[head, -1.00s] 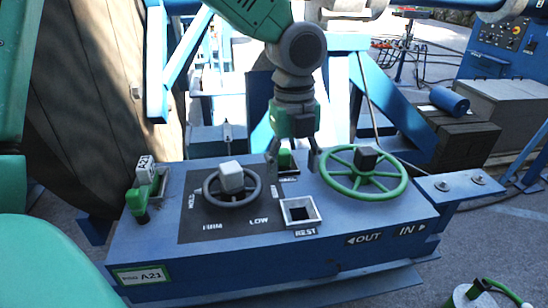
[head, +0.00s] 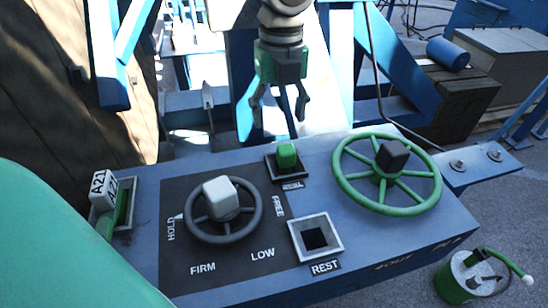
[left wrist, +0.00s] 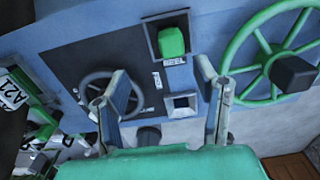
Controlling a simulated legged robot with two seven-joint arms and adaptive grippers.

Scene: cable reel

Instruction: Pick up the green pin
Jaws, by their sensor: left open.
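The green pin (head: 287,155) stands upright in the square socket marked REEL on the blue console. Its block-shaped head also shows in the left wrist view (left wrist: 171,41). My left gripper (head: 280,104) is open and empty, above and behind the pin in the head view, apart from it. In the left wrist view the two fingers of my left gripper (left wrist: 162,70) are spread, with the pin beyond their tips. The square socket marked REST (head: 315,236) is empty. My right gripper is not in view.
A dark knob wheel (head: 222,205) with a white block stands left of the pin, and a green handwheel (head: 342,180) stands right. A white A21 tag (head: 103,186) is at the console's left end. A green canister (head: 466,277) stands on the floor at right.

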